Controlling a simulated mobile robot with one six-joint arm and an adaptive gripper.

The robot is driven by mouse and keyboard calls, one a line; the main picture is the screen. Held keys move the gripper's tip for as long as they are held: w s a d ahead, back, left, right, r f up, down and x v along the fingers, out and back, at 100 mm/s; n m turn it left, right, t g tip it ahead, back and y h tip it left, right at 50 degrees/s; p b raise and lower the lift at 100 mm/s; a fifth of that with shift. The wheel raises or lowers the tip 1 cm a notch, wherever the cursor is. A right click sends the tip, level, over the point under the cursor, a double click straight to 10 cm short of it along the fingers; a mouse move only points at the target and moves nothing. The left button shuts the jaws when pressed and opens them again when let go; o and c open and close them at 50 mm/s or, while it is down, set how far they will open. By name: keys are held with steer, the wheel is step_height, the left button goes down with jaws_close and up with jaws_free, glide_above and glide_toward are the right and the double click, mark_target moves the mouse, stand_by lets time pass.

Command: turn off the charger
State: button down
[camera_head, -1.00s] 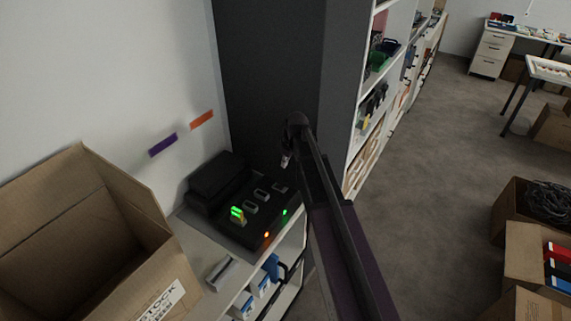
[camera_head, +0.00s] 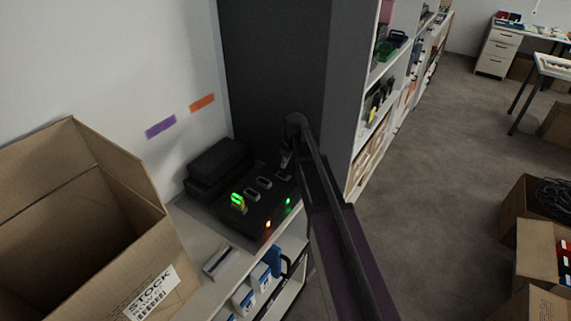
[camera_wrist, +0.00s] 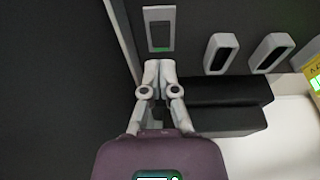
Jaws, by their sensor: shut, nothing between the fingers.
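The charger (camera_head: 264,206) is a black box on a shelf top, with grey-rimmed slots, a small green light (camera_head: 288,201) and an orange light (camera_head: 268,223). A yellow device with green bars (camera_head: 238,202) stands in its left slot; its edge shows in the wrist view (camera_wrist: 315,82). A grey-framed rectangle with a green strip (camera_wrist: 160,29), which looks like a rocker switch, lies just beyond my fingertips in the wrist view. My gripper (camera_wrist: 160,66) is shut and empty. In the head view my gripper (camera_head: 285,160) is over the charger's far right end; contact cannot be told.
A dark cabinet side (camera_head: 270,80) rises behind the charger. A black case (camera_head: 217,167) sits at its left rear. An open carton (camera_head: 130,245) stands at the left. A grey item (camera_head: 219,262) lies on the shelf top in front. Shelving (camera_head: 365,125) stands to the right.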

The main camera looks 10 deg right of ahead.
mark_target(284, 175)
steer(key=shift+s+d+f+b, duration=0.1)
steer(key=shift+f+b, duration=0.65)
steer(key=shift+f, duration=0.15)
steer(key=shift+s+d+f+b, duration=0.1)
steer(key=shift+f+b, duration=0.6)
steer(key=shift+f, duration=0.2)
steer(key=shift+a, duration=0.1)
